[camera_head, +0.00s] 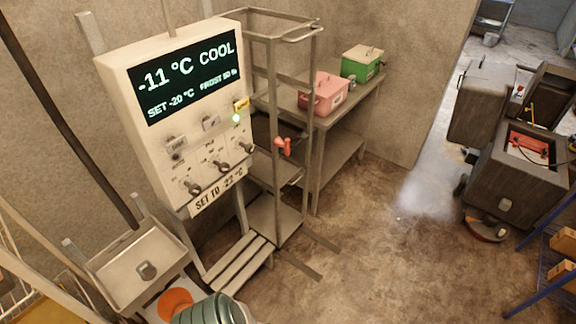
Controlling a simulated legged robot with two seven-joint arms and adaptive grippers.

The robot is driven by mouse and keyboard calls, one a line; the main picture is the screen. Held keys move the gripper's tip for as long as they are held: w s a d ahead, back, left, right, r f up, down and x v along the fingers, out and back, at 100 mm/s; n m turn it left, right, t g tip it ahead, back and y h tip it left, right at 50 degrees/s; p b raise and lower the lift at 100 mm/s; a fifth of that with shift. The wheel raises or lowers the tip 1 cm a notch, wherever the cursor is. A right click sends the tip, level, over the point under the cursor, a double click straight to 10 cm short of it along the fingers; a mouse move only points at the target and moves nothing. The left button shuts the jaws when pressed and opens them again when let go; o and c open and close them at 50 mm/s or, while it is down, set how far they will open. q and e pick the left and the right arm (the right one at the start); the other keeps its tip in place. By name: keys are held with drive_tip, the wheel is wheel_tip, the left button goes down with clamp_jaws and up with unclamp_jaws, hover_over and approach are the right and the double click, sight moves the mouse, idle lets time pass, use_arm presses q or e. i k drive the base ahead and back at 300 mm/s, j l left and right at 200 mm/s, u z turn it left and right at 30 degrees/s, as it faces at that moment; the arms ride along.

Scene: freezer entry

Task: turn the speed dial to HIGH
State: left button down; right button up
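A white control panel (130,75) hangs at the upper left, tilted in view. Its dark display (190,78) reads -11 °C COOL, SET -20 °C and a frost line. Below it are three dark dials in a row: a left dial (191,187), a middle dial (222,166) and a right dial (246,148). Their labels are too small to read, so I cannot tell which is the speed dial or where it points. Neither of my grippers shows in this view.
A SET TO -22 °C sign (218,191) hangs under the panel. A metal rack (272,110) stands close on its right. A pink box (323,93) and a green box (362,63) sit on a shelf behind. The concrete floor (370,240) at centre right is clear.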

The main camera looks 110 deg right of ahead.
sight(224, 168)
drive_tip(key=z, duration=3.3)
